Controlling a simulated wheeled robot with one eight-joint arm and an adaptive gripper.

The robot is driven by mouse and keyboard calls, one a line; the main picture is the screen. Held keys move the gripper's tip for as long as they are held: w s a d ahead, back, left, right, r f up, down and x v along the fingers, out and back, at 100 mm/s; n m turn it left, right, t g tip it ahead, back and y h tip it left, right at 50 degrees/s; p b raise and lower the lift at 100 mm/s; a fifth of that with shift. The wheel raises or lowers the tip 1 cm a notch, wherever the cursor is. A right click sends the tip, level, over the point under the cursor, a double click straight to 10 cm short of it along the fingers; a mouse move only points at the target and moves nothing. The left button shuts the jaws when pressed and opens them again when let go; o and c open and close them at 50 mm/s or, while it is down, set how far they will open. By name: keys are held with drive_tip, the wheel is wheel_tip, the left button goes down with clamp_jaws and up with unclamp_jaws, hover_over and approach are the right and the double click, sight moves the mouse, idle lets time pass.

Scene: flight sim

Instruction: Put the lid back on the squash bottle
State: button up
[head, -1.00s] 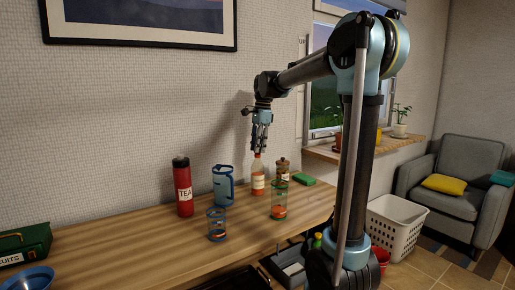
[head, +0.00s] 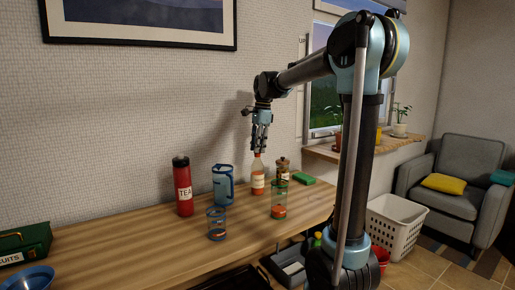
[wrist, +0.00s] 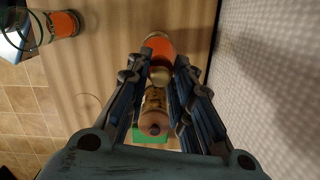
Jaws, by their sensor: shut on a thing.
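The squash bottle (head: 258,181), clear with orange contents and a pale label, stands upright on the wooden table near the wall. In the wrist view its orange body (wrist: 158,45) shows beyond my fingertips. My gripper (head: 260,149) points down directly over the bottle's top. In the wrist view my gripper (wrist: 160,74) is shut on a small cream round piece, which looks like the lid (wrist: 160,76). The lid is at or just above the bottle's neck; whether it touches or is seated cannot be told. The fingers partly hide the neck.
A cork-topped jar (head: 282,168) and green sponge (head: 304,179) stand close right of the bottle. A blue jug (head: 223,185) and red tea flask (head: 183,188) are left. A green-rimmed glass (head: 279,211) and blue-rimmed glass (head: 216,224) stand in front. The table's left middle is clear.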

drive_tip(key=o, duration=0.8)
drive_tip(key=shift+o, duration=0.6)
drive_tip(key=o, duration=0.4)
drive_tip(key=shift+r, duration=0.1)
drive_tip(key=shift+w+r, duration=0.1)
drive_tip(key=shift+r, duration=3.3)
drive_tip(key=shift+c, duration=0.7)
